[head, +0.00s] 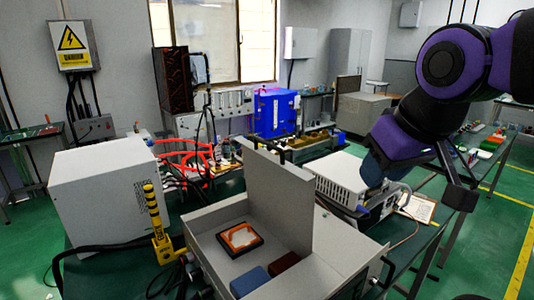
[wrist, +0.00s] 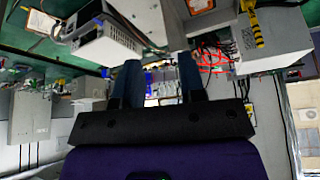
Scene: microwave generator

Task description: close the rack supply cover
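The rack supply cover looks to be the grey panel (head: 280,195) standing upright on the open grey rack box (head: 215,215) in the head view. The box's open top shows an orange-and-white framed part (head: 240,240), a blue block (head: 250,281) and a brown block (head: 285,264). My gripper (head: 372,168) is to the right of the panel and apart from it, over a white instrument. The wrist view is upside down; my two blue-grey fingers (wrist: 160,75) are spread with nothing held between them. A grey panel (wrist: 170,20), probably the cover, shows beyond the fingertips.
A large grey cabinet (head: 105,190) and a yellow-black signal post (head: 158,225) stand left of the rack box. The white instrument (head: 345,178) sits on the bench behind right. Red cables (head: 190,155) and a blue unit (head: 275,112) are further back.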

